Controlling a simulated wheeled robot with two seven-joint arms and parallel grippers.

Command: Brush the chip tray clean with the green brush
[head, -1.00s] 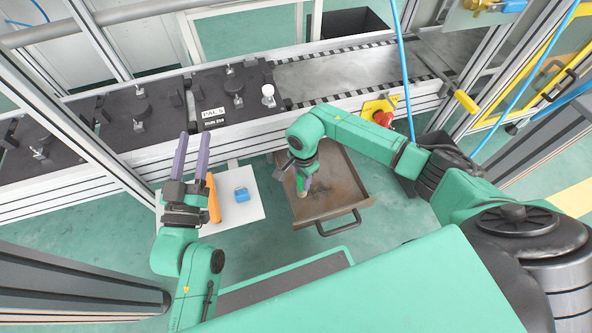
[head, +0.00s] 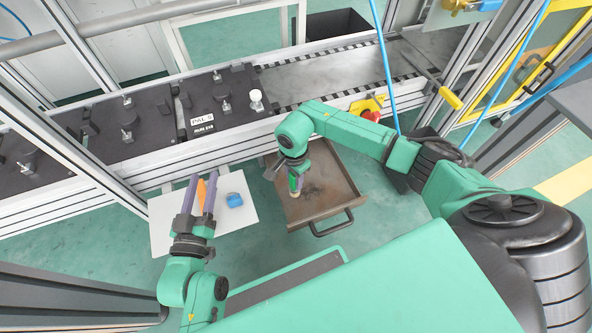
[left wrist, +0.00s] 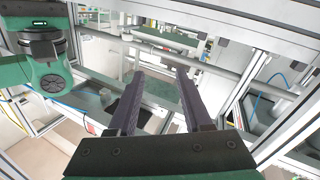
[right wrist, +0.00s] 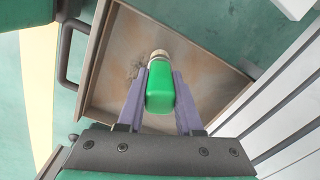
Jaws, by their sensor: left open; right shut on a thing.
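The chip tray (head: 325,203) is a brown, shallow metal tray with a dark handle at its front. It also shows in the right wrist view (right wrist: 205,75), with a small dark patch of debris (right wrist: 137,68) near the brush. My right gripper (right wrist: 160,85) is shut on the green brush (right wrist: 160,92), over the left part of the tray in the head view. The bristle end points down at the tray; whether it touches cannot be told. My left gripper (head: 202,190) is open and empty, above the white board.
The white board (head: 236,216) holds a blue block (head: 234,200) and an orange item (head: 201,188). The conveyor (head: 330,78) with black fixture plates runs behind. A red emergency button (head: 372,115) and a hanging blue hose (head: 384,60) are near my right arm.

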